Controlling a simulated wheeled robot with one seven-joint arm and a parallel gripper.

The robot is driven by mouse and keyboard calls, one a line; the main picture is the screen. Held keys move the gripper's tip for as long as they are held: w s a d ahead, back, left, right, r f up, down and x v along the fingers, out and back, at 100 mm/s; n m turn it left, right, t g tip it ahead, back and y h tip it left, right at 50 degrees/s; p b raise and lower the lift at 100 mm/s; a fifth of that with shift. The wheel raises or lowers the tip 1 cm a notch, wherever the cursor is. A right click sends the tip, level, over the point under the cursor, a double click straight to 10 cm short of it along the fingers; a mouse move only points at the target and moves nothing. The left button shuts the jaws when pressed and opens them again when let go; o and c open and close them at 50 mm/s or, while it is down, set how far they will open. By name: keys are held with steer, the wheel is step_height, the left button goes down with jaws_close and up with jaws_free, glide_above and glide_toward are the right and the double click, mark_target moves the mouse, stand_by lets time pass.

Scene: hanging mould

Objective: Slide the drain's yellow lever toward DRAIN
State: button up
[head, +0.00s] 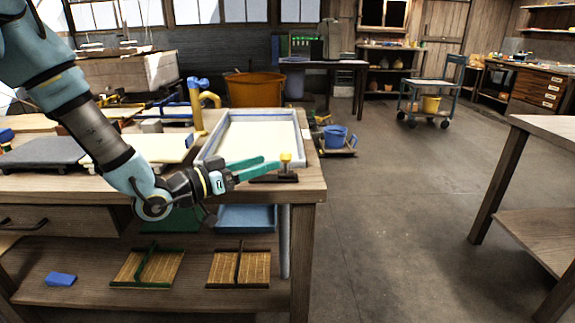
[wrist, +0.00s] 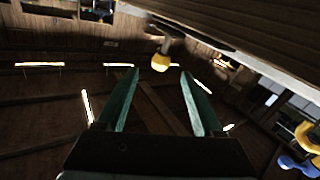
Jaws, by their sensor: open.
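The yellow lever (head: 286,157) stands up from a dark base (head: 274,179) at the table's right front corner, beside the vat. My gripper (head: 271,162) has green fingers and comes in from the left, with its tips close to the lever. In the wrist view the lever's yellow knob (wrist: 160,62) appears between and slightly beyond the spread fingertips of my gripper (wrist: 160,72). The jaws are open, and I see no clear contact. The DRAIN marking cannot be read in either view.
The pale vat (head: 254,140) with a grey-blue rim lies just behind the lever on the wooden table (head: 310,172). Yellow and blue pipe fittings (head: 203,100) stand left of it.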

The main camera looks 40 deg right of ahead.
mark_target(286, 164)
steer(key=d, duration=0.6)
steer(key=s+d, duration=0.1)
steer(key=d, duration=0.3)
steer(key=shift+p, duration=0.35)
jaws_close()
steer(key=shift+w, duration=0.1)
stand_by(0.8)
